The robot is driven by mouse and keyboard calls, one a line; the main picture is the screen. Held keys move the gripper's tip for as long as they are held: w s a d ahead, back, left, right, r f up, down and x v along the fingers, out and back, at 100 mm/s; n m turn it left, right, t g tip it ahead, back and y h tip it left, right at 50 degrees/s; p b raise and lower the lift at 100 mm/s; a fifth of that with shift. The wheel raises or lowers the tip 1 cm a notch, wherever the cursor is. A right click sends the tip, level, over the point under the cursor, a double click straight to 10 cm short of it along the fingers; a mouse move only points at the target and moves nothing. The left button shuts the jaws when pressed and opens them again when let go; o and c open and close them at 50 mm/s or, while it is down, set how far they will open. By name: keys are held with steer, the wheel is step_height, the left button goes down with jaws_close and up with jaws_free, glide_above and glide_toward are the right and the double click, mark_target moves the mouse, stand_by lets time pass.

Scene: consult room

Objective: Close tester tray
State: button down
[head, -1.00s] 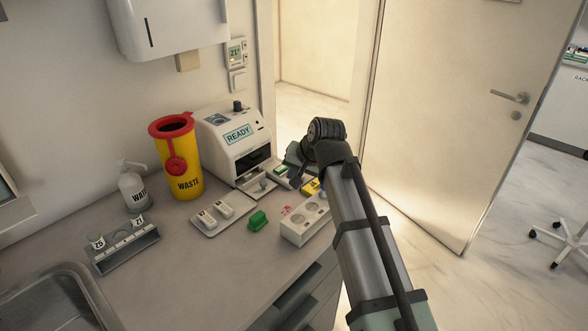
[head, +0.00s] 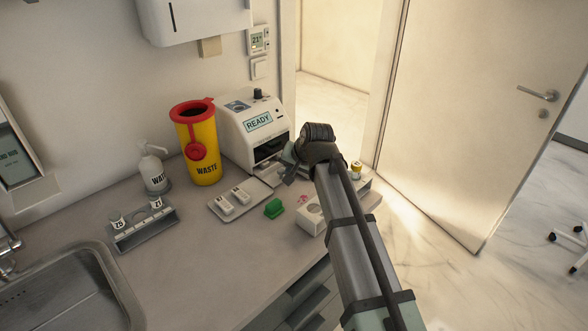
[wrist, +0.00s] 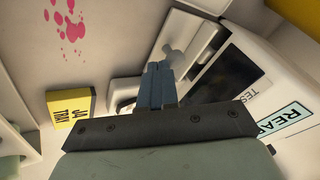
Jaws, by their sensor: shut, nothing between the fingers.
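The tester (head: 250,135) is a white machine with a READY label and a dark front opening, standing against the wall. Its tray (head: 271,179) is out in front of the opening, partly hidden by my arm in the head view. In the wrist view the pale tray (wrist: 196,38) lies beside the tester's dark slot, with a grey knob-like piece on it. My gripper (head: 290,177) is low over the counter at the tester's front. In the wrist view its blue fingers (wrist: 156,78) are together and empty, close to the tray; contact cannot be told.
A yellow waste bin (head: 198,150) stands left of the tester. A tray of white cassettes (head: 233,203), a green block (head: 274,208) and a white holder (head: 311,219) are in front. A yellow box (wrist: 70,107) and pink spots (wrist: 67,28) show in the wrist view.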

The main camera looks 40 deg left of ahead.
mark_target(276, 169)
steer(key=shift+a, duration=1.95)
steer(key=shift+w+d+r, duration=0.1)
steer(key=shift+w+d, duration=0.1)
steer(key=shift+d, duration=0.15)
steer(key=d, duration=0.1)
steer(key=w+d, duration=0.1)
steer(key=d+r, duration=0.1)
steer(key=shift+w+d, duration=0.15)
steer(key=shift+d, duration=0.2)
steer(key=v, duration=0.9)
steer(key=shift+r, duration=0.15)
